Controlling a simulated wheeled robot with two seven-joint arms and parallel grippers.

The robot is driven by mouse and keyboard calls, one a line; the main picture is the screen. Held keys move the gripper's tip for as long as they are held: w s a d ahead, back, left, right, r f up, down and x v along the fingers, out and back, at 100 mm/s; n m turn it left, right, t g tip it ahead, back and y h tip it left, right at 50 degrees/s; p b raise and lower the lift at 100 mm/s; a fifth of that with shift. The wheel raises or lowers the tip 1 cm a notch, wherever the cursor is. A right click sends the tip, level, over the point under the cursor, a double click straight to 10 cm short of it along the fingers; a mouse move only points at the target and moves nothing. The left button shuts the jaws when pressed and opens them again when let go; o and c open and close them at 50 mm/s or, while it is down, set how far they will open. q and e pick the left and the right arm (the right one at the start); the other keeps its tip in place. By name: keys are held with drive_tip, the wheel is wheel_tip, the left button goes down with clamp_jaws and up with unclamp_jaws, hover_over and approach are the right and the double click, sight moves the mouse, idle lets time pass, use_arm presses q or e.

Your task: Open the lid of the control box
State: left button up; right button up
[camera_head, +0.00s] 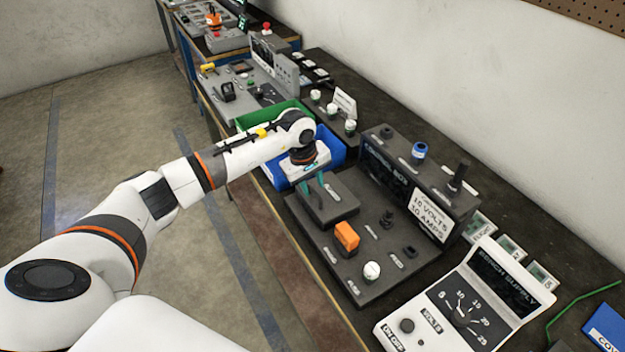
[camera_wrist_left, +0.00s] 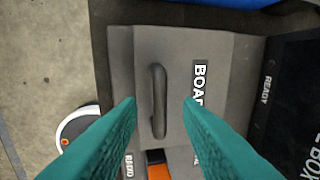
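The control box (camera_head: 372,262) is a dark grey console on the bench, with a raised back panel lettered "10 VOLTS 10 AMPS". Its lid (camera_head: 338,209) is a raised dark grey block at the far left corner, and it looks shut. In the left wrist view the lid (camera_wrist_left: 228,62) carries a dark bar handle (camera_wrist_left: 158,100) and a partly hidden "BOA…" label. My left gripper (camera_head: 317,188) is over the lid with its green fingers pointing down. In the left wrist view it (camera_wrist_left: 160,101) is open, one fingertip on each side of the handle; contact cannot be told. My right gripper is out of view.
An orange switch (camera_head: 347,236) and a white knob (camera_head: 372,270) stand on the box near the lid. Blue (camera_head: 333,147) and green bins lie behind my left wrist. A bench supply (camera_head: 465,300) stands at the right. Open floor lies left of the bench.

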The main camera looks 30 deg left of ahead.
use_arm(q)
drive_tip(key=shift+w+f, duration=0.1)
drive_tip(key=shift+f, duration=0.3)
drive_tip(key=shift+c, duration=0.5)
clamp_jaws()
drive_tip(key=shift+r, duration=0.1)
